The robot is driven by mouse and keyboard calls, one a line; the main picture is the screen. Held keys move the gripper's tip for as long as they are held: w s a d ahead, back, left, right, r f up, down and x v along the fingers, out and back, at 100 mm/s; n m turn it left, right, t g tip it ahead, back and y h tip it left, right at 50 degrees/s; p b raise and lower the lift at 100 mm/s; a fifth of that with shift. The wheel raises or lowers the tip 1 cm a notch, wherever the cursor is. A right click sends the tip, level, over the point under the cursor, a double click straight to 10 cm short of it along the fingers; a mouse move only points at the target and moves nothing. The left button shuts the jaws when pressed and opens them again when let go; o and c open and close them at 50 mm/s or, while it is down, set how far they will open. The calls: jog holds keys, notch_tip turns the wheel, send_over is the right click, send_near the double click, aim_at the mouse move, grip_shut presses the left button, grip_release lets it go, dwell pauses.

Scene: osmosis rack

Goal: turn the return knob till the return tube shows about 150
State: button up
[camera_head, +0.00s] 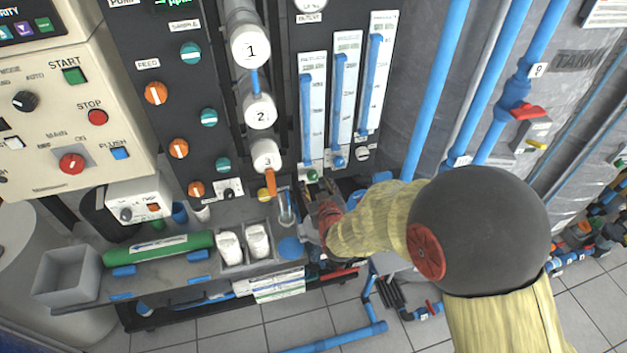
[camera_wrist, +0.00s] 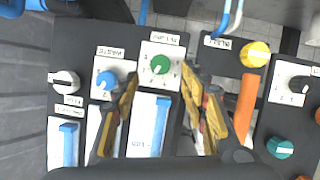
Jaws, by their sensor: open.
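Three gauge tubes with blue columns stand on white scale plates in the head view: left (camera_head: 306,115), middle (camera_head: 339,110) and right (camera_head: 373,90). Their small labels and numbers are too blurred to tell which is the return tube or its reading. In the wrist view a green knob (camera_wrist: 160,65) with a white pointer sits on a white dial, with a blue knob (camera_wrist: 107,84) and a white knob (camera_wrist: 66,82) to its left. My gripper (camera_wrist: 162,76) is open and empty, its fingers on either side of the green knob; contact cannot be told.
A yellow knob (camera_wrist: 255,54) and an orange spout (camera_wrist: 246,105) lie right of my fingers in the wrist view. In the head view, a clear cylinder (camera_head: 286,208) and a shelf with white bottles (camera_head: 258,240) stand left of my gripper. Blue pipes (camera_head: 437,90) rise to the right.

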aim_at(313, 177)
jog(key=shift+b+x, duration=0.5)
jog(key=shift+x, duration=2.3)
jog(key=shift+s, duration=0.1)
jog(key=shift+c, duration=1.3)
jog(key=c, duration=0.8)
grip_shut()
